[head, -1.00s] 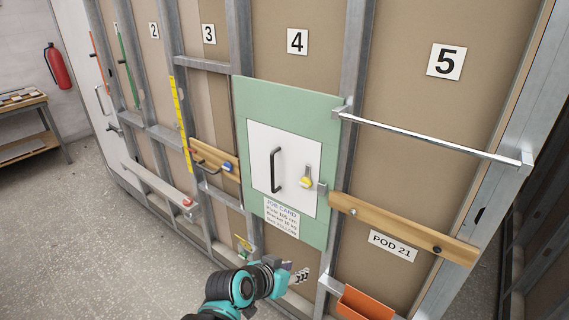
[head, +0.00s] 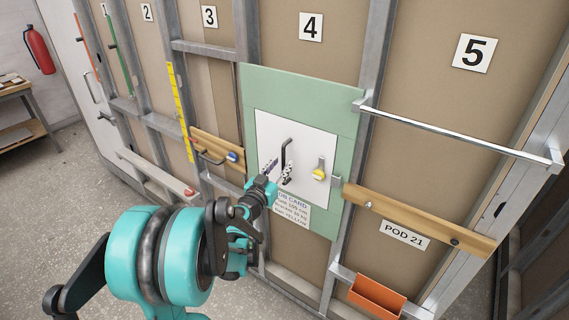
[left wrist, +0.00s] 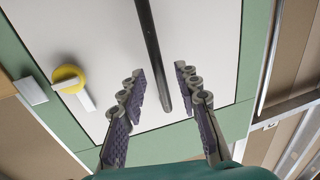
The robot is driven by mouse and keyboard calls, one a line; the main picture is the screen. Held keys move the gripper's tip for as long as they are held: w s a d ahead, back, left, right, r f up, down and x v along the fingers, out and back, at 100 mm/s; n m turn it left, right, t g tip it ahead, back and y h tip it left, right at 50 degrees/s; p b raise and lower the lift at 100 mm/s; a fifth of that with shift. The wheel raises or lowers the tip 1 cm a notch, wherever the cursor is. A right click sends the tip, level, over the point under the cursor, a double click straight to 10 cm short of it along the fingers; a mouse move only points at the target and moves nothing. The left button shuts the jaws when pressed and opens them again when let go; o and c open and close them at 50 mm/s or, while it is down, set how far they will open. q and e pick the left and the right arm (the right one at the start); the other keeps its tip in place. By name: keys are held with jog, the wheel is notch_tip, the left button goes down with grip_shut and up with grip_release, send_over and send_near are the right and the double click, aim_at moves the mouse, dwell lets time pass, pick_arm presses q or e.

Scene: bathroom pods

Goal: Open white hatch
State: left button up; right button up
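The white hatch (head: 308,141) is set in a green panel (head: 340,108) under the number 4 and looks closed. Its black bar handle (head: 284,152) is partly hidden behind my left gripper (head: 278,170). A yellow knob (head: 319,174) with a pale lever is on the hatch right of the handle. In the left wrist view, my left gripper (left wrist: 161,86) is open, with the dark handle bar (left wrist: 152,45) between its spread fingers and no clear contact. The yellow knob (left wrist: 68,77) is beside the fingers there. My right gripper is not in view.
A job card (head: 291,213) hangs below the hatch, partly covered by my arm. A wooden rail (head: 415,217) and metal bar (head: 450,133) are to the right. An orange bin (head: 377,296) is lower right. A wooden rail with a blue knob (head: 232,157) is left.

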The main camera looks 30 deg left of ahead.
pick_arm(q)
jog(key=shift+w+a, duration=0.15)
jog(key=shift+w, duration=1.15)
grip_shut()
